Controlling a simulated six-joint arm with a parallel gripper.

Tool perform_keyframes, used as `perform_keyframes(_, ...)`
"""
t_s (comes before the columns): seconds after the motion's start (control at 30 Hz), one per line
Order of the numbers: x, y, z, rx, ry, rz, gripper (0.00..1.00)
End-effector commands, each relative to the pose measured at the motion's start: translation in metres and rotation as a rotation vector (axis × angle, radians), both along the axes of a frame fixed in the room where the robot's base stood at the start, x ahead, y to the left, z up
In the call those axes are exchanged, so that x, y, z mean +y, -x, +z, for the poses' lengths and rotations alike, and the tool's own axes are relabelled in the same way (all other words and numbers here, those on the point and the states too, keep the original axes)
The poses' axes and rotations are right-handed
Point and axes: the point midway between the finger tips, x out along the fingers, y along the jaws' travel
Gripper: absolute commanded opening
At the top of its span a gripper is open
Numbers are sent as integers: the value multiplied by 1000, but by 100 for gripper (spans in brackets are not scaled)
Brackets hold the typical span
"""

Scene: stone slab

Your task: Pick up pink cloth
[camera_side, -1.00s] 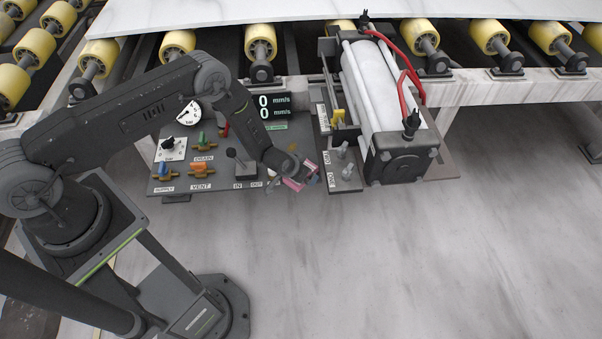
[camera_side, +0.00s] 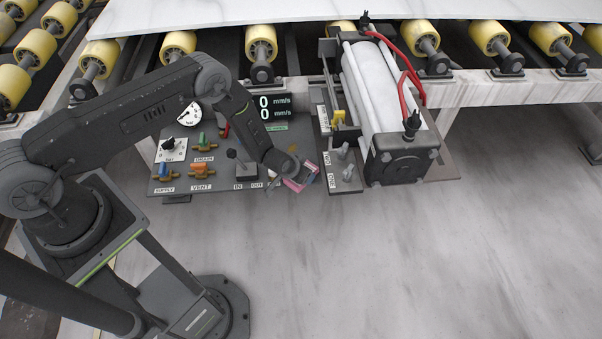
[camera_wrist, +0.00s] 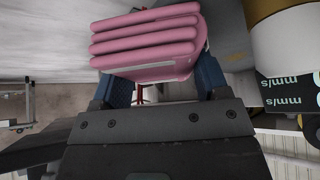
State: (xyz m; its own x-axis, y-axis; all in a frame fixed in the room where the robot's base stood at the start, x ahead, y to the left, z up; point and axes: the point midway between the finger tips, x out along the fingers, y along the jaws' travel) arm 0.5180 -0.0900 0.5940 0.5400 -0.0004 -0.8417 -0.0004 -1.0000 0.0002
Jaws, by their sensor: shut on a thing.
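The pink cloth (camera_wrist: 145,40) is a folded stack of several layers in the wrist view. It sits between the blue fingers of my gripper (camera_wrist: 162,85), which is shut on it. In the side view the cloth (camera_side: 300,176) shows as a small pink patch at my gripper (camera_side: 292,178), just beyond the front edge of the control panel. The gripper partly hides it there. I cannot tell from the side view how high it is above the slab.
The control panel (camera_side: 222,178) has a black lever (camera_side: 238,160), valves and a gauge (camera_side: 188,112) close to my gripper. A white cylinder unit (camera_side: 375,90) with red hoses stands to the right. Yellow rollers (camera_side: 260,42) line the back. The front right slab is clear.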

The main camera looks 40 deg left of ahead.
Motion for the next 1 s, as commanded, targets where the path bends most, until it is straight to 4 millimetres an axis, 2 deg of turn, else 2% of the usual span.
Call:
perform_keyframes(0.27, 0, -1, 14, -2, 0, 0, 41)
perform_keyframes(0.43, 0, -1, 42, -4, 0, 0, 41)
perform_keyframes(0.8, 69, 26, 85, -2, -1, 4, 41)
perform_keyframes(1.0, 97, 36, 102, -2, 0, 4, 41)
